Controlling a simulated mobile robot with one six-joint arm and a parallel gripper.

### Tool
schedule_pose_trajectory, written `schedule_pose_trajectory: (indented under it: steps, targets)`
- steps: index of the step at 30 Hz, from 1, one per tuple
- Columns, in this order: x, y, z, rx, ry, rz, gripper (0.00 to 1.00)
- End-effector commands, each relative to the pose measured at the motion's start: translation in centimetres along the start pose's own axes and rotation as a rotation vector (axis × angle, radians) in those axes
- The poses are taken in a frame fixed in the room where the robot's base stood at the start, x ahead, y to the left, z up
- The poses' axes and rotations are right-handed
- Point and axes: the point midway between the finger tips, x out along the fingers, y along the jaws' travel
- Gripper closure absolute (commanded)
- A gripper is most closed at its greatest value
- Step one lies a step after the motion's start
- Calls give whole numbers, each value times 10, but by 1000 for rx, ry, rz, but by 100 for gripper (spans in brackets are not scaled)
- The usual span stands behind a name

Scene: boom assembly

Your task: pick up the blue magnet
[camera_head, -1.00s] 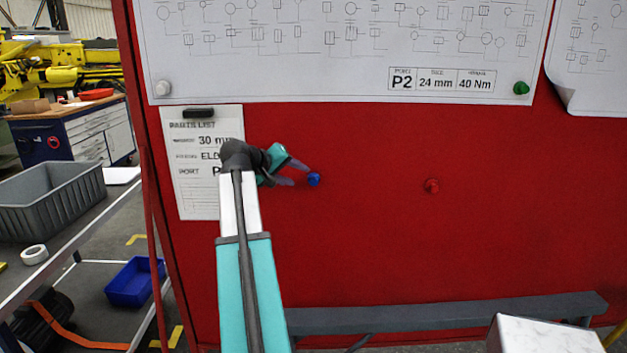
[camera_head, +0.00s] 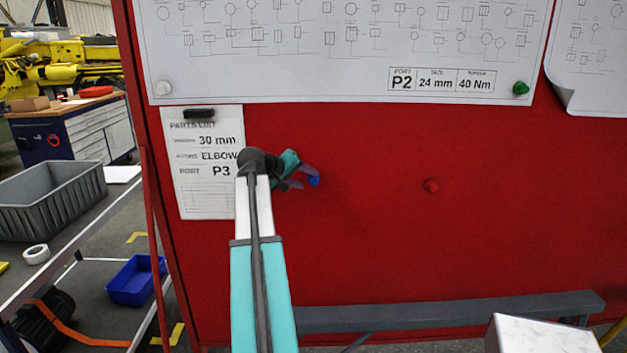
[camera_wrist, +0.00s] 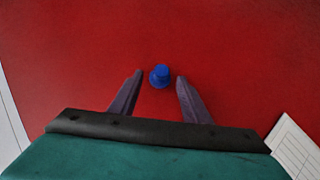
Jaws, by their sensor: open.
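The blue magnet (camera_head: 314,181) is a small round knob on the red board. In the wrist view the blue magnet (camera_wrist: 160,76) sits near the middle, between the tips of my gripper (camera_wrist: 158,78). The two fingers are spread, with a gap on each side of the magnet. In the head view my gripper (camera_head: 305,177) reaches the magnet from the left, and one finger partly covers it. Whether the fingers are deep enough around it I cannot tell.
The red board (camera_head: 370,240) is bare around the magnet. A red magnet (camera_head: 431,186) is to the right. A parts list (camera_head: 190,200) hangs at left, a diagram sheet (camera_head: 300,75) above with white (camera_head: 163,88) and green (camera_head: 521,88) magnets. A grey rail (camera_head: 450,313) runs below.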

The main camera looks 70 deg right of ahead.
Motion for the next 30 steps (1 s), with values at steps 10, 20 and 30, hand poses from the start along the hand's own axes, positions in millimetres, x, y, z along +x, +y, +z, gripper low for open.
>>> schedule_pose_trajectory:
  steps: [10,20,30]
  targets:
    - [35,-1,-2,0,-1,0,57]
    - [41,-2,-1,0,1,0,57]
    - [41,-2,-1,0,1,0,57]
